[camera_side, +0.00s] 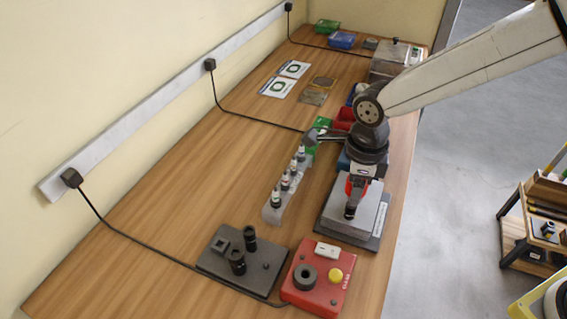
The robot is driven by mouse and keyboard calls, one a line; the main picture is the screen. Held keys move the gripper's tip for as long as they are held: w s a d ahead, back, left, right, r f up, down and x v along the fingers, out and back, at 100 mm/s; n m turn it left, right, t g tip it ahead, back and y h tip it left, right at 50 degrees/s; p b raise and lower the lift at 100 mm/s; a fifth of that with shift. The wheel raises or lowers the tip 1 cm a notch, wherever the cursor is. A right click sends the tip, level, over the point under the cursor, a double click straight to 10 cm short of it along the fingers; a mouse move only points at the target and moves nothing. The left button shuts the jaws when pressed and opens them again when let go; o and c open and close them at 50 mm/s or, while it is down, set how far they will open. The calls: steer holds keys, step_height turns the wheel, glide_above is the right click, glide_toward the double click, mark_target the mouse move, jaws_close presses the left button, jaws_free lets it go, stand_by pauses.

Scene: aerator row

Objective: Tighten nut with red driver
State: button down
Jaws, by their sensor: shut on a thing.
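My gripper (357,185) points down over a grey block on a dark base plate (365,238) at the right side of the bench. It is shut on a red driver (350,190), whose black lower end (350,212) shows below the fingers. The driver looks about upright, its tip over or against the grey block; I cannot tell whether it touches. A nut cannot be made out at this size. A pale rack (270,215) holding a row of several dark-and-white aerators (285,184) stands to the left of my gripper.
In front are a dark plate with black cylinders (237,262) and a red box (318,278) with a yellow button. Bins, cards (278,87) and a metal box (390,62) lie farther back. A cable (135,237) crosses the bench. The left middle is clear.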

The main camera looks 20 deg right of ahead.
steer(key=shift+m, duration=1.2)
jaws_free()
steer(key=n, duration=0.4)
steer(key=shift+n, duration=1.5)
